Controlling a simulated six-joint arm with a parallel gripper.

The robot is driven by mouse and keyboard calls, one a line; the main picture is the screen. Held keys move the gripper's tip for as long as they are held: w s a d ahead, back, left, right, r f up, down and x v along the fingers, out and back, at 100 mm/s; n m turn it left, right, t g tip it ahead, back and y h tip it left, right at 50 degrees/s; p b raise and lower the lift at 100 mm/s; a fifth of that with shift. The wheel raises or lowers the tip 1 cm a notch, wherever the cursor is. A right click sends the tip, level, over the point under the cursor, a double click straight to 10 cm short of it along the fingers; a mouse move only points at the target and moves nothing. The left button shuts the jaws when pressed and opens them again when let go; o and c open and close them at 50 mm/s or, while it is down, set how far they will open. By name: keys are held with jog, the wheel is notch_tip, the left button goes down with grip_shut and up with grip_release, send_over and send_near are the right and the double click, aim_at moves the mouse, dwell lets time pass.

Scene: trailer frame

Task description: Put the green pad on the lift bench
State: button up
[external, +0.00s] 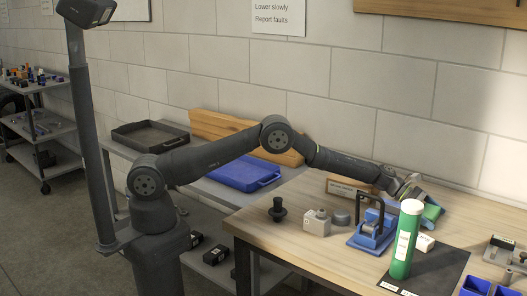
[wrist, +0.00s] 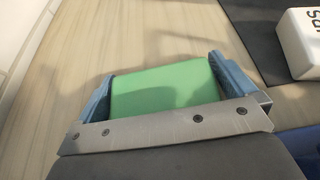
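The green pad (wrist: 165,88) fills the gap between the two blue fingers of my gripper (wrist: 164,85) in the wrist view. Both fingers appear to touch its sides, and a shadow falls across it. In the external view my gripper (external: 430,210) is low over the right part of the wooden worktop (external: 320,240), with a little of the green pad (external: 433,212) showing. I cannot tell whether the pad touches the worktop. A lower grey bench (external: 215,195) stands to the left. No readable label shows which surface is the lift bench.
A green bottle (external: 407,240) stands on a dark mat (external: 430,282), with a white block (external: 424,243) beside it. A blue clamp-like device (external: 371,235) is close to my gripper. A blue tray (external: 243,174) lies on the grey bench.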

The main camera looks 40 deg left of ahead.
jog(key=shift+r, duration=0.25)
jog(key=v, duration=1.2)
jog(key=shift+f, duration=0.15)
send_near(429, 211)
jog(key=x, duration=0.4)
jog(key=shift+x, duration=2.95)
jog(key=shift+w+f, duration=0.1)
jog(key=shift+c, duration=0.2)
